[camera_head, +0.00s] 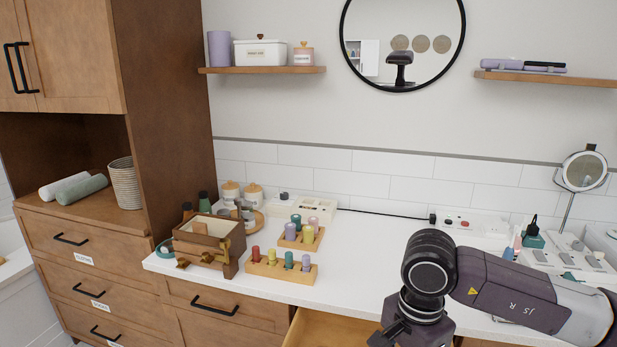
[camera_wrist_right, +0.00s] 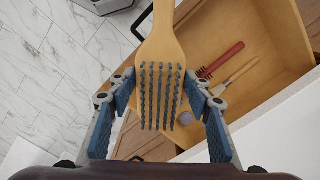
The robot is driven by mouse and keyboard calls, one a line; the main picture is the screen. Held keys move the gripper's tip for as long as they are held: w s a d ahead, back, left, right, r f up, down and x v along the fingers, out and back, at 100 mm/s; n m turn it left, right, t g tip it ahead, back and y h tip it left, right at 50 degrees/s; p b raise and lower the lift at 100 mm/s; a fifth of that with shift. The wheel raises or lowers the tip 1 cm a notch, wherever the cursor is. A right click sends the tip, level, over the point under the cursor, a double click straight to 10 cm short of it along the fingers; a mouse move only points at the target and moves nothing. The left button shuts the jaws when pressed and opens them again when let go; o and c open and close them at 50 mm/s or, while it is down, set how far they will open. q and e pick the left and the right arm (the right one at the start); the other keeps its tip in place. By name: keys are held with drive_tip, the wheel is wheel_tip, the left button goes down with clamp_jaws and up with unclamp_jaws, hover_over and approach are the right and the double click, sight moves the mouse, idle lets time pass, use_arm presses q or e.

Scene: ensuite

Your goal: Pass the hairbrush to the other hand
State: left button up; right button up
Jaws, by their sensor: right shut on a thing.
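The hairbrush (camera_wrist_right: 160,48) is light wood with a paddle head and rows of grey bristles facing the camera in the right wrist view. My right gripper (camera_wrist_right: 159,80) is shut on the head of the brush, a blue-padded finger on each side. The brush handle runs up and out of the top of that view. In the head view my right arm comes in from the right, and the right gripper (camera_head: 408,332) is at the bottom edge with its fingertips cut off. The brush does not show there. My left gripper is in neither view.
An open wooden drawer (camera_wrist_right: 262,98), also in the head view (camera_head: 325,332), holds a red-handled item (camera_wrist_right: 221,60) and a wooden-handled one (camera_wrist_right: 238,76). The white counter (camera_head: 365,258) carries a wooden box (camera_head: 208,240) and peg blocks (camera_head: 280,271); its middle is clear.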

drive_tip(key=s+d+n, duration=0.3)
drive_tip(key=s+n, duration=0.5)
drive_tip(key=n, duration=0.4)
drive_tip(key=shift+s+r+n, duration=0.3)
drive_tip(key=shift+r, duration=0.1)
